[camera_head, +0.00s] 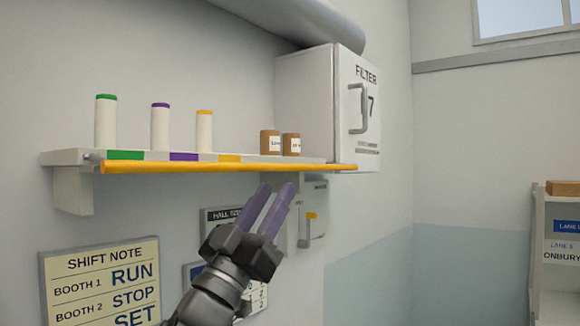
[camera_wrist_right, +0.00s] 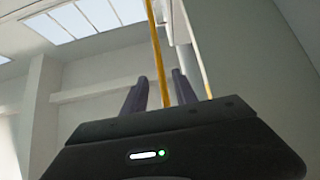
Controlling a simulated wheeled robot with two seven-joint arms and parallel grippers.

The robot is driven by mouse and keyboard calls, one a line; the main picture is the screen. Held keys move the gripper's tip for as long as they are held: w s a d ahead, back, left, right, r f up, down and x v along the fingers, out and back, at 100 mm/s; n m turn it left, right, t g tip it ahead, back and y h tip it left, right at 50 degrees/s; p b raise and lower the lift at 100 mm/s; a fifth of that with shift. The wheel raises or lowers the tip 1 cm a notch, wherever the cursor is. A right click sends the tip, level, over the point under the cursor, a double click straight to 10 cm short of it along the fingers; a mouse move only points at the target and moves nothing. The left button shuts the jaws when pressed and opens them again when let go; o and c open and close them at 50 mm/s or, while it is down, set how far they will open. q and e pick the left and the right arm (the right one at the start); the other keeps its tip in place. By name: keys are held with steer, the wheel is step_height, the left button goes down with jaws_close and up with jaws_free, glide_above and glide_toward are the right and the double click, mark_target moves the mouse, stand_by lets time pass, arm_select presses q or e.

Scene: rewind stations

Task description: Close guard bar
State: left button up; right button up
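The guard bar (camera_head: 230,167) is a long yellow bar running along the front edge of the wall shelf (camera_head: 62,158), at about shelf level. Its left end meets a small grey fitting on the shelf, and its right end reaches below the filter cabinet. My right gripper (camera_head: 275,188) is below the bar, right of its middle, with its purple fingers pointing up and a gap between them. In the right wrist view the bar (camera_wrist_right: 156,50) passes in line with the gap between the fingers (camera_wrist_right: 160,85). I see no contact. My left gripper is out of view.
Three white rolls with green, purple and yellow caps (camera_head: 160,127) and two brown boxes (camera_head: 270,142) stand on the shelf. A white filter cabinet (camera_head: 305,100) is at its right end. Signs (camera_head: 100,285) hang below. A rack (camera_head: 555,250) stands far right.

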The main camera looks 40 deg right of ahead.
mark_target(290, 167)
steer(key=p+x, duration=0.2)
steer(key=x, duration=0.5)
jaws_close()
stand_by(0.3)
stand_by(1.1)
